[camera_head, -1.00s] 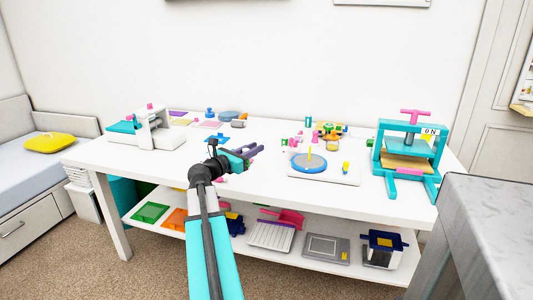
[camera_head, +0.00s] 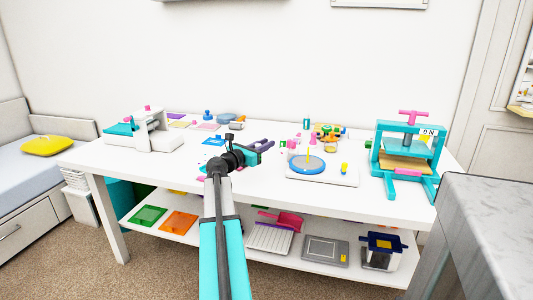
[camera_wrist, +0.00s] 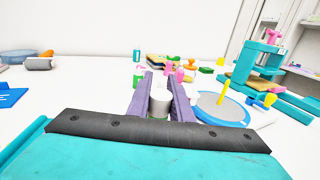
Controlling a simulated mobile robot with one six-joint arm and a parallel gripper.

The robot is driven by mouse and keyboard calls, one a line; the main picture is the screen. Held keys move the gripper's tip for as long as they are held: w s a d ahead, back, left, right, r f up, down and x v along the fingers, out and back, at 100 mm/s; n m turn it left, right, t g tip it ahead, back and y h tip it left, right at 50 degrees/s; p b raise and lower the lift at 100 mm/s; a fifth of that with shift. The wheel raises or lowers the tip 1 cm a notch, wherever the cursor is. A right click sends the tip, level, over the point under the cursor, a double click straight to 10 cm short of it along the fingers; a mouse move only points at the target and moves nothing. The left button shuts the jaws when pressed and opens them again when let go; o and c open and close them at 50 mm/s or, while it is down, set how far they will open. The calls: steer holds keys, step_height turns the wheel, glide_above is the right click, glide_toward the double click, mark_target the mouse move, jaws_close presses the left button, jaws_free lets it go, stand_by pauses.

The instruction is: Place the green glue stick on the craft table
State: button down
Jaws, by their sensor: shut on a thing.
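My gripper (camera_head: 266,143) reaches over the white craft table (camera_head: 380,197), around its middle. In the wrist view its purple fingers (camera_wrist: 162,78) are shut on a pale grey-white cylinder (camera_wrist: 159,103). In the head view the held thing is too small to make out.
A white board with a blue disc (camera_head: 306,164) lies right of my gripper, with a teal press (camera_head: 407,148) further right. A white and teal machine (camera_head: 152,130) stands at the left. Small coloured items lie along the back. The table's front strip looks largely clear.

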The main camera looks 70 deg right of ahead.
steer(key=shift+s+d+f+b, duration=0.1)
steer(key=shift+d+f+b, duration=0.2)
steer(key=shift+f, duration=0.6)
steer(key=shift+s+d+f+b, duration=0.1)
steer(key=shift+d+f+b, duration=0.2)
steer(key=shift+f, duration=0.6)
steer(key=shift+f, duration=0.15)
steer(key=c, duration=1.6)
jaws_free()
steer(key=p+v, duration=0.1)
steer(key=v, duration=1.1)
steer(key=shift+p, duration=0.3)
